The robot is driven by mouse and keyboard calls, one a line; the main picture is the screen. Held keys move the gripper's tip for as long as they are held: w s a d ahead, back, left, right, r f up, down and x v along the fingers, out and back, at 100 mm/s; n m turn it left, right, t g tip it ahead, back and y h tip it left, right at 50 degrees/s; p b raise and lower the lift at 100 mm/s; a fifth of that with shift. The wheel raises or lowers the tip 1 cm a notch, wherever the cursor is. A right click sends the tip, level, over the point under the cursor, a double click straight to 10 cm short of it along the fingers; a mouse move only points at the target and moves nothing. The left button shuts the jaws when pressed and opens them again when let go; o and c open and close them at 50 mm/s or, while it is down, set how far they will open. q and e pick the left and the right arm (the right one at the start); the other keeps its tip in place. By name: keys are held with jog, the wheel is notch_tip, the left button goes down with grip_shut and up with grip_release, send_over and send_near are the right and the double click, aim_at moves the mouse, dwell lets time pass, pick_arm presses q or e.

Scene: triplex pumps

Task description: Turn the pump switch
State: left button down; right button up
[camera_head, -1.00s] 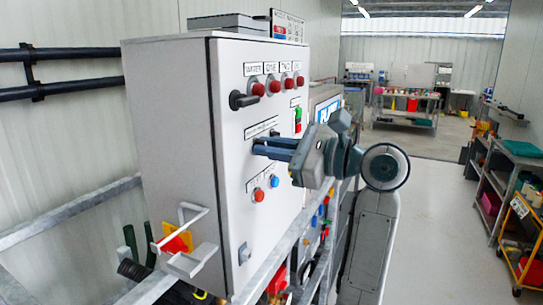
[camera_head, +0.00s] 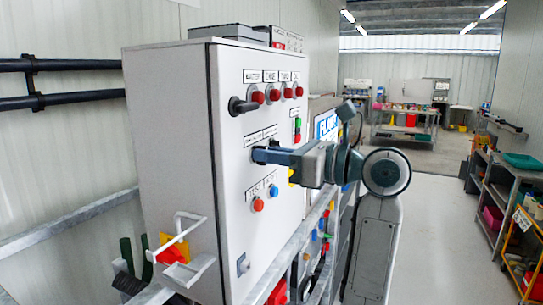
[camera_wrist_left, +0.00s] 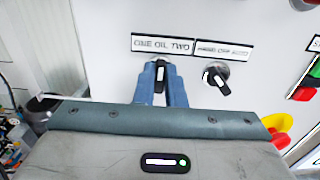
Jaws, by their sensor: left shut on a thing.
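The pump control cabinet (camera_head: 170,130) is a light grey box with a panel of knobs, lamps and buttons. My left gripper (camera_head: 258,156) reaches the panel from the right. In the left wrist view its blue fingers (camera_wrist_left: 161,82) are shut on a black rotary switch (camera_wrist_left: 160,72) under the label "ONE OIL TWO" (camera_wrist_left: 163,44). The switch handle points up, and the fingers hide its lower part. A second black rotary switch (camera_wrist_left: 215,76) sits just right of it, its handle tilted. My right gripper is in neither view.
Red and blue buttons (camera_head: 265,198) are below. A metal rail (camera_head: 280,265) runs along the cabinet's front. The aisle floor at right is clear.

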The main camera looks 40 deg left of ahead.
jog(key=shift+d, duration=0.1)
pick_arm(q)
jog(key=c, duration=1.5)
grip_release()
jog(key=shift+d, duration=0.1)
